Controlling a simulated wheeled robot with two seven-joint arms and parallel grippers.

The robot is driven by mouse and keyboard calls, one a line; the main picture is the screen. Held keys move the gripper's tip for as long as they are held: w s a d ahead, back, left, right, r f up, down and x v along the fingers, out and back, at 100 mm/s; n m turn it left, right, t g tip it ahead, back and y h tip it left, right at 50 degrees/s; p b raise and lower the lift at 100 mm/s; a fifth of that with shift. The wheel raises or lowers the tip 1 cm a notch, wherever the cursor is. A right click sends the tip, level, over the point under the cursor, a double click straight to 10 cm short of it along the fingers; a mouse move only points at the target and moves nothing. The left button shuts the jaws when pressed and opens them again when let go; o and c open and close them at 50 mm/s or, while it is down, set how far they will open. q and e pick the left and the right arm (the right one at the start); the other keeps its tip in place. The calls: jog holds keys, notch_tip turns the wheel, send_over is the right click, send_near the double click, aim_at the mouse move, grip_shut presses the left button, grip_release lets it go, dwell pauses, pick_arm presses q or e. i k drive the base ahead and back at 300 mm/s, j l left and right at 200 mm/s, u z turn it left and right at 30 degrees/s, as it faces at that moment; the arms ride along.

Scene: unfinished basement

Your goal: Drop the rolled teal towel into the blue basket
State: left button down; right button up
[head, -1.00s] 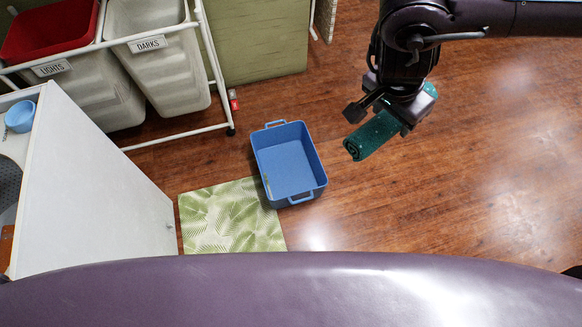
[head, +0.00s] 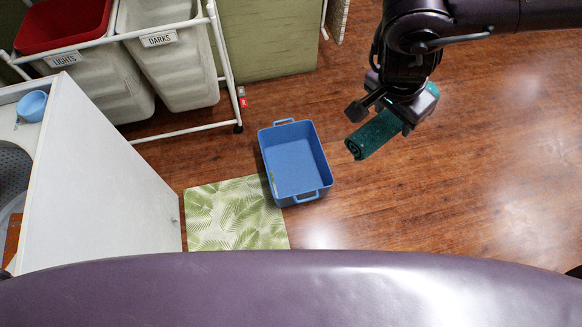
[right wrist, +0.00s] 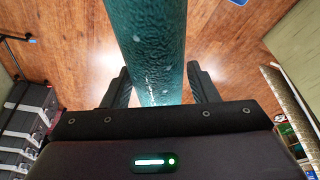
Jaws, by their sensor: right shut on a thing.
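The rolled teal towel (head: 374,134) is held in my right gripper (head: 384,114), in the air to the right of the blue basket in the head view. In the right wrist view the towel (right wrist: 147,50) runs between the two dark fingers. The blue basket (head: 325,168) stands on the floor near the middle of the head view, with a handle at each end. It looks empty. Only a blue corner shows at the top of the right wrist view. My left gripper is not in view.
A green leaf-patterned mat (head: 232,215) lies beside the basket. A white cabinet (head: 100,190) stands at the left. A rolling rack with bins labelled LIGHTS (head: 95,85) and DARKS (head: 170,60) is at the upper left. The wooden floor at the right is clear.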

aim_at(297, 171)
jog(key=i+l+u, duration=0.15)
jog(key=u, duration=0.25)
jog(key=l+u, duration=0.25)
jog(key=u, duration=0.2)
jog(key=i+l+u, duration=0.15)
jog(key=u, duration=0.25)
jog(key=l+u, duration=0.3)
jog(key=l, duration=1.55)
jog(key=i, duration=0.05)
